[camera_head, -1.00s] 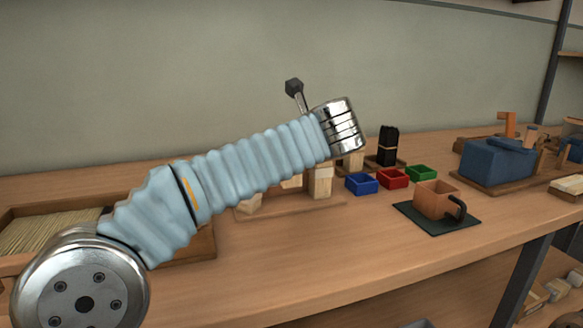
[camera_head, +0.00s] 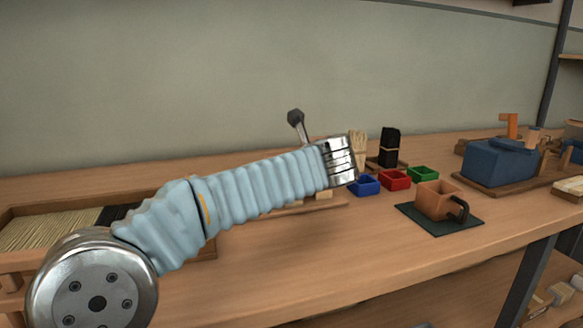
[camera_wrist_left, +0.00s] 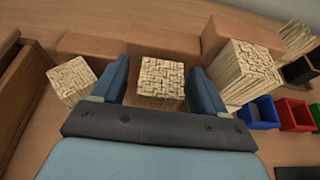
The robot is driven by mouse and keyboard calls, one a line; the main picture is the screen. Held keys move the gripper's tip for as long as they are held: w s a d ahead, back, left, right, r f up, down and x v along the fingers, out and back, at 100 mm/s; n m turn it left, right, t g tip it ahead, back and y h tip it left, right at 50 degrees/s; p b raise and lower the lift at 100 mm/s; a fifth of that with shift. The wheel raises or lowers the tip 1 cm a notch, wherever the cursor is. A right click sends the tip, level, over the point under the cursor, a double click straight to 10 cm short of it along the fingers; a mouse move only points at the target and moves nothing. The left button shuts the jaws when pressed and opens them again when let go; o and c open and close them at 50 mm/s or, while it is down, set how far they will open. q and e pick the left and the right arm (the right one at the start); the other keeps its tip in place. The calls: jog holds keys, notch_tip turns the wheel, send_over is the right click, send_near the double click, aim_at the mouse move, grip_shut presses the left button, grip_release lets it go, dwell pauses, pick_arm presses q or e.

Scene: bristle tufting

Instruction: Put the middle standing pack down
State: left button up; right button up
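The middle standing pack (camera_wrist_left: 160,75), a pale block with a patterned top, is between the two blue fingers of my left gripper (camera_wrist_left: 160,80) in the left wrist view. Another pack (camera_wrist_left: 72,78) stands to the left and one (camera_wrist_left: 243,70) to the right, both outside the fingers. In the head view my left arm hides the gripper and most of the packs. My right gripper is not in view.
Reddish-brown blocks (camera_wrist_left: 92,45) stand behind the packs. Blue (camera_head: 365,186), red (camera_head: 395,180) and green (camera_head: 423,174) bins lie to the right, with a brown pot (camera_head: 436,200) on a dark mat. A tray of bristles (camera_head: 45,230) is at the left.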

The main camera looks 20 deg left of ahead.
pick_arm(q)
jog(key=shift+o, duration=0.2)
jog(key=shift+r, duration=0.2)
jog(key=v, duration=1.2)
